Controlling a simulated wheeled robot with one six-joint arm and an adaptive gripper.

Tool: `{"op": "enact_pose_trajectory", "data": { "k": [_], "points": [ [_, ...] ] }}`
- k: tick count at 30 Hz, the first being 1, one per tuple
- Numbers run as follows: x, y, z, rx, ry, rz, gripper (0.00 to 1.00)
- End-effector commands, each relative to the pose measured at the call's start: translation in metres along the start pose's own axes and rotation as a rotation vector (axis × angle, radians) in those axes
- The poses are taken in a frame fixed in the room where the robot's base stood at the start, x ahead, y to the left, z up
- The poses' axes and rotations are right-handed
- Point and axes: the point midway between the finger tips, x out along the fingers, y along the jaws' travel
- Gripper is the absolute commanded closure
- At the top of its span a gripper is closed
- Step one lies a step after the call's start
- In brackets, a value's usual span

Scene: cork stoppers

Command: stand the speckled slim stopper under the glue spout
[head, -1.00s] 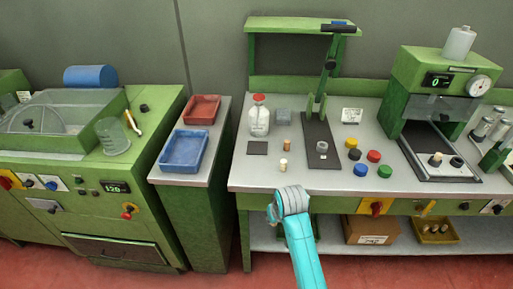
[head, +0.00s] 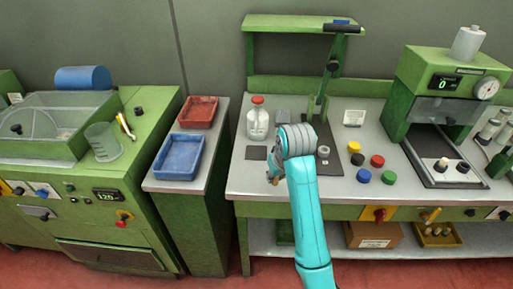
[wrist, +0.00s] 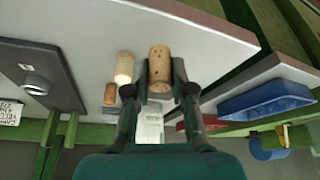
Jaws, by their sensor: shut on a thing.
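My gripper (wrist: 158,85) is shut on a brown cork stopper with dark speckles (wrist: 159,68), gripped between the two fingers. In the head view my gripper (head: 273,178) is over the bench's front left part, largely hidden by my arm. A pale stopper (wrist: 124,67) and a smaller brown stopper (wrist: 110,93) are beside the held one in the wrist view; my arm hides them in the head view. The dark base plate (head: 334,166) has a small pale ring (head: 323,152) on it, below a tall stand with a black arm (head: 343,29), probably the glue spout.
Several coloured caps or buttons (head: 377,161) lie right of the plate. A red-capped bottle (head: 257,120) and a dark square pad (head: 256,153) are to the left. A green press (head: 441,85) stands at the right. Blue (head: 181,156) and red (head: 199,112) trays are on the side cabinet.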

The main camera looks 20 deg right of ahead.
Motion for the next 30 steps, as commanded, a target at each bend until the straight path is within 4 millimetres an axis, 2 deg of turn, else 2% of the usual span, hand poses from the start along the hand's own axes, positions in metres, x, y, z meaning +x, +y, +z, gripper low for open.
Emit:
{"op": "enact_pose_trajectory", "data": {
  "k": [5,15,21,30],
  "points": [
    [0.0,0.0,-0.013,-0.002,0.0,0.0,0.86],
    [0.028,0.0,-0.083,-0.003,-0.002,0.0,0.86],
    [0.043,0.0,-0.118,-0.002,-0.003,0.0,0.86],
    [0.052,0.0,-0.14,-0.002,-0.001,0.0,0.86]
  ]
}}
